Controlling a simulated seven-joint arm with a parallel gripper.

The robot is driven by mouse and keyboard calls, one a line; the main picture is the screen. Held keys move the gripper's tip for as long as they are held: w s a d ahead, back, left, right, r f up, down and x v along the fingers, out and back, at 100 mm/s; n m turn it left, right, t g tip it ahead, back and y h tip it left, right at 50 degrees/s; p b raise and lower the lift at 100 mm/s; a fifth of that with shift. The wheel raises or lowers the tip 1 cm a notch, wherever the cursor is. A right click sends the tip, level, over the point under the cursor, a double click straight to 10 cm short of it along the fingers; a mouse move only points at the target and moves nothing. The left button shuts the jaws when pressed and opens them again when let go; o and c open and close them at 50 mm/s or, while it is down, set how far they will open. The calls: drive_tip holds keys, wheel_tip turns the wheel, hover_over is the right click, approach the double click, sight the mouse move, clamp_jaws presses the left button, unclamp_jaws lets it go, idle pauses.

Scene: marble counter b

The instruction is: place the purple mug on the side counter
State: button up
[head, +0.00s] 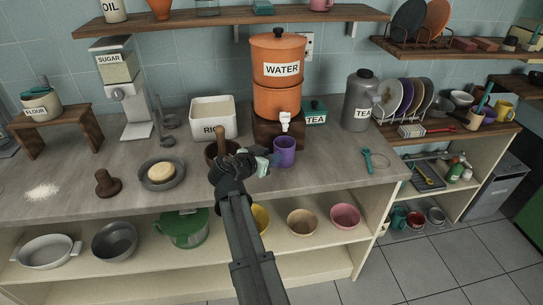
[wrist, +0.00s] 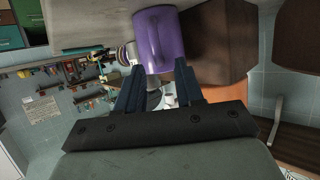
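The purple mug (head: 284,152) stands upright on the marble counter (head: 330,172), in front of the water dispenser. My gripper (head: 266,160) is just left of the mug, low over the counter. In the wrist view the mug (wrist: 160,38) is right at the tips of my gripper (wrist: 160,72), whose two fingers are spread apart. I cannot tell whether they touch the mug. The side counter (head: 470,138) is the wooden-topped unit at the right, holding plates, bowls and cups.
The orange water dispenser (head: 277,75) on its wooden stand is close behind the mug. A brown mortar (head: 212,150) and the rice bin (head: 213,118) are to the left. The grey tea jar (head: 361,100) and a teal utensil (head: 368,160) are to the right. The side counter looks crowded.

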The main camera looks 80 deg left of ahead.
drive_tip(key=v, duration=1)
drive_tip(key=shift+s, duration=0.2)
